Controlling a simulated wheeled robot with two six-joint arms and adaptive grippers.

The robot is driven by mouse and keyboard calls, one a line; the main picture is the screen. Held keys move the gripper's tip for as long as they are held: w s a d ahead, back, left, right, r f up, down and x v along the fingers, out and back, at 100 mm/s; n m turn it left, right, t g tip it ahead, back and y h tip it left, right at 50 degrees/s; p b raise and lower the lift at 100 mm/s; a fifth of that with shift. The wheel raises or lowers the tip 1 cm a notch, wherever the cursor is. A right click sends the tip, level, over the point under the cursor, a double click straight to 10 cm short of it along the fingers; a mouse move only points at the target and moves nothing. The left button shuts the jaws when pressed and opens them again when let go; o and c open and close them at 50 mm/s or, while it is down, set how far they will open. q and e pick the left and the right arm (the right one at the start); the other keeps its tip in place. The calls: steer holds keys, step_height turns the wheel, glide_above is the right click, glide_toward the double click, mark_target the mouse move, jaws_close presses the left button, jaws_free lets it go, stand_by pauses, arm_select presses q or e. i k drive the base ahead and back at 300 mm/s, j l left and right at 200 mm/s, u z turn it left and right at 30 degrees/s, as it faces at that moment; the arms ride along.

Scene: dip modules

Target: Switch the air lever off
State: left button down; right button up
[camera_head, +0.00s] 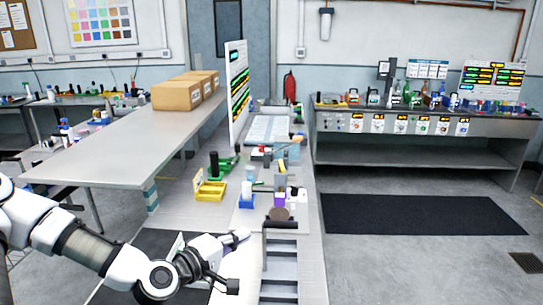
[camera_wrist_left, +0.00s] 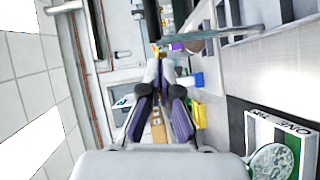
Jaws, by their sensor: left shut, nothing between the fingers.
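I cannot make out for certain which part is the air lever. A dark frame with a thin upright post (camera_head: 265,248) and a brown round disc (camera_head: 279,213) stands on the bench, just right of my left gripper. A greenish bar (camera_wrist_left: 225,36) crosses beyond the fingers in the left wrist view, with a brown rounded thing (camera_wrist_left: 195,45) near it. My left gripper (camera_head: 243,235) is shut and empty above the bench's near part, apart from the post in the head view. Its closed fingers also show in the left wrist view (camera_wrist_left: 160,64). My right gripper is out of view.
A yellow bin (camera_head: 210,191), a blue holder (camera_head: 247,201) and a green-based tool (camera_head: 222,165) stand farther along the bench. A dark floor mat (camera_head: 395,226) lies right.

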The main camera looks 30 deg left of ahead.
mark_target(282, 166)
steer(key=i+j, duration=0.8)
